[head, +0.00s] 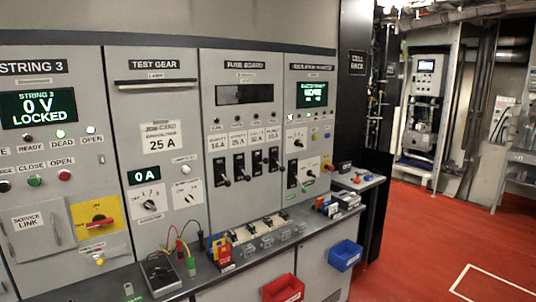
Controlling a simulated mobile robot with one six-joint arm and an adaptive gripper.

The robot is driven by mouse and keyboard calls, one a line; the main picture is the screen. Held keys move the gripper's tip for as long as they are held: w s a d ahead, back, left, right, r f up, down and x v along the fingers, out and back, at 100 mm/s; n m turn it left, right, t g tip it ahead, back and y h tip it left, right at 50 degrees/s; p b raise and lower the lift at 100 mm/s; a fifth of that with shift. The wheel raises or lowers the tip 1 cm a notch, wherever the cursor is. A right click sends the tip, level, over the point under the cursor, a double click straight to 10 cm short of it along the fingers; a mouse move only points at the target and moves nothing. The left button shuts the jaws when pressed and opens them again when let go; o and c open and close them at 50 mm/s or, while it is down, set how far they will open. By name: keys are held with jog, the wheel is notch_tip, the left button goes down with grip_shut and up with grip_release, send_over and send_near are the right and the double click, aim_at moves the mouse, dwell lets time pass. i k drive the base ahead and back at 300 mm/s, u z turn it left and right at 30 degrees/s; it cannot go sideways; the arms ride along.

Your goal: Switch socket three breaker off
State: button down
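The fuse board (239,135) is a grey panel right of the test gear panel. It carries a row of black lever breakers (239,166) under small rating labels. Several small lamps sit above the labels. I cannot read which breaker belongs to socket three, and the lever positions are too small to tell surely. On the bench below stands a row of pale units (266,232) with dark tops; their markings are unreadable. My gripper is not in this view.
The grey bench (150,284) runs below the panels, with a meter (160,273), coloured leads and a red-yellow item (222,252) on it. A red bin (283,289) and a blue bin (345,255) hang at its front. Red floor (425,235) is clear to the right.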

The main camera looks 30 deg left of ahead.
aim_at(266, 160)
jog(key=u, duration=0.05)
jog(key=i, duration=0.8)
jog(key=u, duration=0.65)
jog(key=i, duration=0.7)
jog(key=u, duration=0.35)
